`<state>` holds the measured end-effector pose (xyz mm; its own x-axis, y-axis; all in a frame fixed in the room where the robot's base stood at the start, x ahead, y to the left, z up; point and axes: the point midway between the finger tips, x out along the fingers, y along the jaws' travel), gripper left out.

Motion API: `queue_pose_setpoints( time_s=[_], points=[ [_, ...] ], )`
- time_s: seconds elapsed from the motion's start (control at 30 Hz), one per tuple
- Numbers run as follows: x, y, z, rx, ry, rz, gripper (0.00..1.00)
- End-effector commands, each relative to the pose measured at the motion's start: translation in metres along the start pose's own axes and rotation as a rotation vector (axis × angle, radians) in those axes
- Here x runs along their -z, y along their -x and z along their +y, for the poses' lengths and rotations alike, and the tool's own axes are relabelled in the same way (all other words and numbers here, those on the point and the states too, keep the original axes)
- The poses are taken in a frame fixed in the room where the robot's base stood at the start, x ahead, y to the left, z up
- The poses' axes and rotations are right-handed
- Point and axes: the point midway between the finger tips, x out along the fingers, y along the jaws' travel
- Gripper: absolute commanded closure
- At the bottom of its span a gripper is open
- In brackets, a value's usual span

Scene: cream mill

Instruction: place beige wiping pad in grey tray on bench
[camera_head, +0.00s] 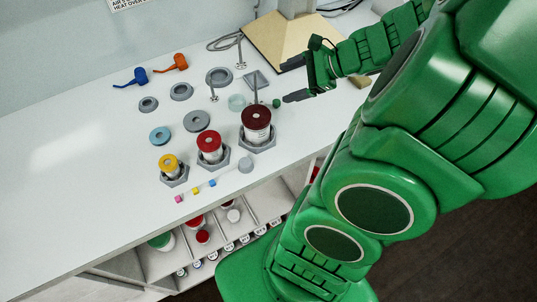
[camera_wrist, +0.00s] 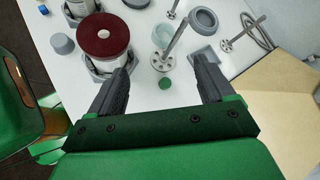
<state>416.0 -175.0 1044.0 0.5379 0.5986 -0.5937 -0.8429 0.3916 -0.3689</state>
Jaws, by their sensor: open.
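A small tan block (camera_head: 360,81), perhaps the beige wiping pad, lies on the bench at the right, partly hidden by my arm. I cannot make it out in the wrist view. The small grey tray (camera_head: 262,78) sits on the bench beyond the large dark-red-topped jar; it also shows in the wrist view (camera_wrist: 203,54), partly behind a finger. My gripper (camera_head: 300,78) is open over the bench, right of the tray. In the wrist view, its spread fingers (camera_wrist: 163,68) have nothing held between them.
An upright metal stirrer (camera_wrist: 172,45) and a green disc (camera_wrist: 166,83) stand between the fingers in view. The dark-red-topped jar (camera_head: 257,124) is close by. A large beige board (camera_head: 290,38) lies behind. The bench's left side (camera_head: 70,180) is clear.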

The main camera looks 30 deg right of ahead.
Motion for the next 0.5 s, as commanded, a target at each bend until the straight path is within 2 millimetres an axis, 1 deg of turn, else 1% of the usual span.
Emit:
queue_pose_setpoints(
  time_s=[0.03,0.1,0.3,0.5],
  points=[
    [-0.015,-0.008,0.006,-0.047,0.060,0.001,0.18],
    [-0.032,-0.017,0.017,-0.109,0.134,0.002,0.18],
    [-0.071,-0.034,0.049,-0.273,0.336,0.008,0.18],
    [-0.104,-0.043,0.085,-0.437,0.542,0.007,0.18]
  ],
)
